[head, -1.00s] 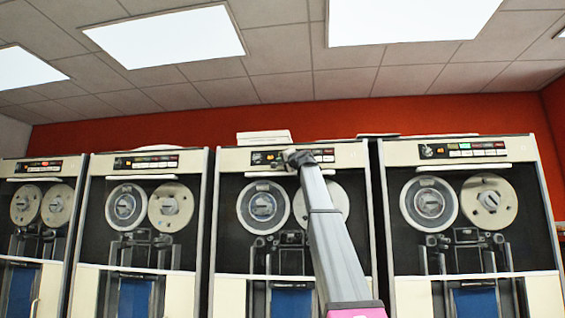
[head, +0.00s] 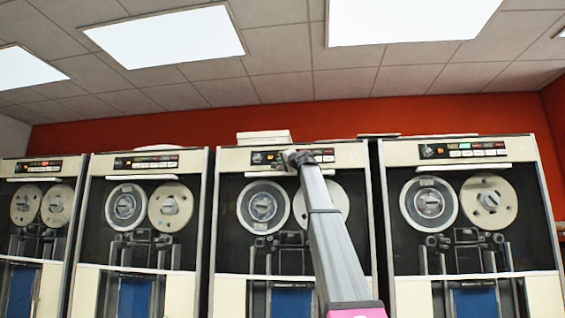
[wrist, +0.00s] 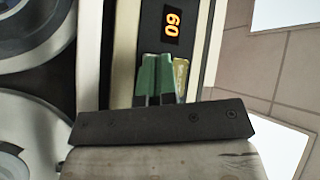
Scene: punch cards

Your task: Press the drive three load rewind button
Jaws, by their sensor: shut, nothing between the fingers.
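The third tape drive from the left (head: 230,215) has a dark control strip (head: 258,158) with a lit amber display near its top edge. My gripper (head: 291,158) is shut and empty, in front of this strip just right of the display. It covers the left part of the button row; several white buttons (head: 318,159) show to its right. The load rewind button cannot be made out. I cannot tell whether my fingertips touch the panel.
Similar drives stand on both sides, the right one (head: 380,230) and the left one (head: 190,240) close by. White boxes (head: 263,138) lie on top of the third drive. Its tape reels (head: 263,207) sit below the strip. The space above the drives is open.

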